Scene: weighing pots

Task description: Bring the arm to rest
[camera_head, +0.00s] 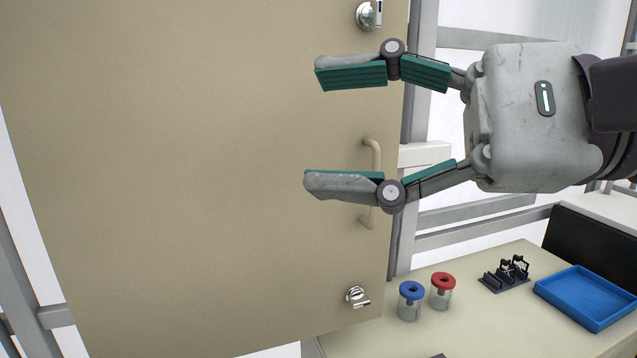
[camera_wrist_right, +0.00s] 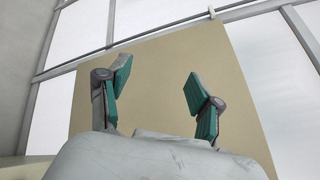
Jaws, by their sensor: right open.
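My right gripper (camera_head: 345,128) comes in from the right in the head view. Its two fingers, with green pads, are wide apart and nothing is between them. It is raised in front of a large beige door panel (camera_head: 190,180), over the door's pale handle (camera_head: 374,180) in the picture; I cannot tell how far apart they are. In the right wrist view the open fingers (camera_wrist_right: 155,95) also show, with the beige panel (camera_wrist_right: 155,70) behind them. My left gripper is not in view.
A beige table (camera_head: 450,325) stands at the lower right. On it are a blue-lidded jar (camera_head: 410,300), a red-lidded jar (camera_head: 441,291), a small black rack (camera_head: 505,275) and a blue tray (camera_head: 588,296). Metal latches (camera_head: 357,297) sit on the door's right side.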

